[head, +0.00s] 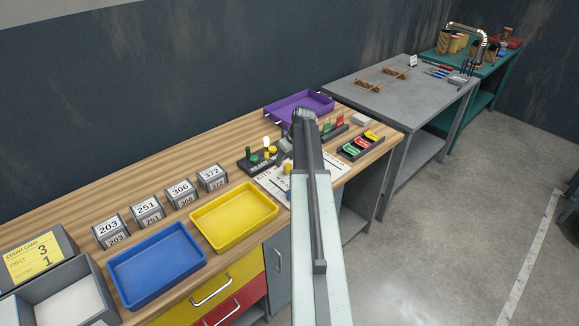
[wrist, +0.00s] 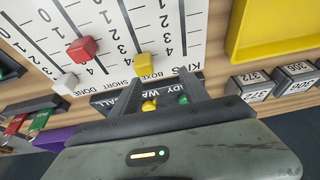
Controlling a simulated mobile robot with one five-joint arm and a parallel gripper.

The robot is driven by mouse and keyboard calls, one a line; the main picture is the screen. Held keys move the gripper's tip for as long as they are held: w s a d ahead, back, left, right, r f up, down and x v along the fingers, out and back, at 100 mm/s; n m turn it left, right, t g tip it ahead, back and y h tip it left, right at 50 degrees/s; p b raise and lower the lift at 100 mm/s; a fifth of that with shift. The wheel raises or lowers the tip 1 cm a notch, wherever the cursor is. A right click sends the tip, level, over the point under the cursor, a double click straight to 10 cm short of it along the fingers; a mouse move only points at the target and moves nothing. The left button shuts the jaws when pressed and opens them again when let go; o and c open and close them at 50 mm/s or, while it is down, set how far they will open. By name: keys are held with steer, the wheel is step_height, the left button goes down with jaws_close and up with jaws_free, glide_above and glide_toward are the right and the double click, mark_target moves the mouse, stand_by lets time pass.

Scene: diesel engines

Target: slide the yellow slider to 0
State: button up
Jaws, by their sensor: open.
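The white slider board (wrist: 215,12) lies under my gripper in the wrist view, with its numbers upside down. The yellow slider (wrist: 145,62) sits at the high-number end of its slot, close to a 4 and the printed column names. My gripper (wrist: 160,72) is open, its two dark fingers spread either side of the yellow slider's near edge; I cannot tell whether they touch it. In the head view, part of the board (head: 272,184) shows left of my arm, which hides much of the rest.
A red slider (wrist: 82,50) and a white slider (wrist: 63,85) stand in neighbouring slots. A dark button panel (wrist: 105,99) lies beside the board, partly under my gripper. A yellow tray (head: 233,216), a blue tray (head: 157,266) and a purple tray (head: 300,107) stand on the bench.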

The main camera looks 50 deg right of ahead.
mark_target(288, 165)
steer(key=d+f+b, duration=0.1)
steer(key=f+b, duration=0.1)
steer(key=w+d+f+b, duration=0.1)
steer(key=f+b, duration=0.2)
steer(key=d+f+b, duration=0.1)
steer(key=f+b, duration=0.1)
steer(key=shift+w+f, duration=0.15)
steer(key=shift+w, duration=0.25)
jaws_close()
stand_by(1.2)
